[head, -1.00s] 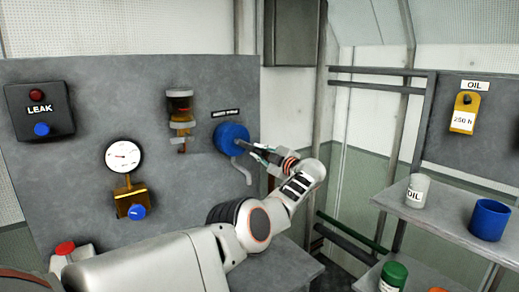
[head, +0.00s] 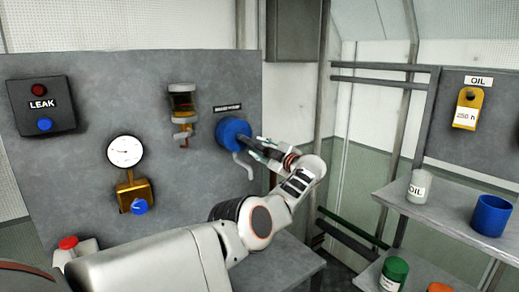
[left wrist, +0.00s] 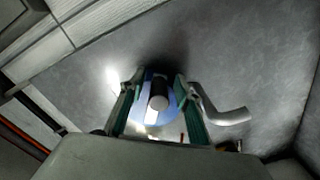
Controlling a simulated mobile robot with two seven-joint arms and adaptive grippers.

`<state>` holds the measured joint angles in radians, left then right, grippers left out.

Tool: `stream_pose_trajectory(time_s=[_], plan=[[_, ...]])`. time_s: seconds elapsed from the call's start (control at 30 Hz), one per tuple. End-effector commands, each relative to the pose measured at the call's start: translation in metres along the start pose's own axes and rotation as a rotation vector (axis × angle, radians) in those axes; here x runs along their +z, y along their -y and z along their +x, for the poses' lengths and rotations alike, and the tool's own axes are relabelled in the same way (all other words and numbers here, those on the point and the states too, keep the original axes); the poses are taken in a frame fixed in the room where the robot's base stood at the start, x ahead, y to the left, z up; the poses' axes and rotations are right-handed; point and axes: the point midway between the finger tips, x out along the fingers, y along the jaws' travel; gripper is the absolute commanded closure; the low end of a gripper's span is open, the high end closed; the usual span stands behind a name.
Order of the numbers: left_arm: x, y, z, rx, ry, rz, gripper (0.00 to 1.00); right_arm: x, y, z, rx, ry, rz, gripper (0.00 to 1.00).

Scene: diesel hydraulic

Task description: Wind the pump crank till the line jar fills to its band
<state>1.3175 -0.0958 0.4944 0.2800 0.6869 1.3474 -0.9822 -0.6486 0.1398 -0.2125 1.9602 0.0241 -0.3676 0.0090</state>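The pump is a round blue housing (head: 233,133) on the grey panel, with a grey bent pipe (head: 244,168) below it. A dark crank handle (left wrist: 158,93) sticks out from it toward my left gripper (head: 263,149). In the left wrist view the fingers (left wrist: 158,100) stand on either side of the handle, with gaps showing; they are open around it, not closed on it. My right gripper is not in view.
Left on the panel are a LEAK box (head: 42,106) and a dial gauge (head: 125,151) over a brass valve (head: 131,190) with a blue knob.

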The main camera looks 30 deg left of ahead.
Motion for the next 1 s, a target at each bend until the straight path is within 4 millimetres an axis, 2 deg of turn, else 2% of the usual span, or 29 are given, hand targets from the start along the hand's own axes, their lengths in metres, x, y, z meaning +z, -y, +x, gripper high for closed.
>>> stream_pose_trajectory(time_s=[0.17, 0.37, 0.5, 0.7, 1.0], plan=[[-0.002, -0.004, -0.001, 0.001, 0.001, -0.002, 0.67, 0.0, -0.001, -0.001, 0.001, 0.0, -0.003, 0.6], [-0.016, -0.022, -0.001, 0.0, -0.001, -0.005, 0.67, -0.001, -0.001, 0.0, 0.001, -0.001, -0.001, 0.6], [-0.034, -0.049, 0.0, 0.003, -0.003, -0.006, 0.67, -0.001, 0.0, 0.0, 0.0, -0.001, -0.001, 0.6], [-0.053, -0.074, 0.001, 0.003, -0.006, -0.004, 0.67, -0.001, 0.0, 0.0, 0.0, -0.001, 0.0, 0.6], [-0.06, -0.084, 0.001, 0.002, -0.003, -0.001, 0.67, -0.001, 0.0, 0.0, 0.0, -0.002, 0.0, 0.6]])
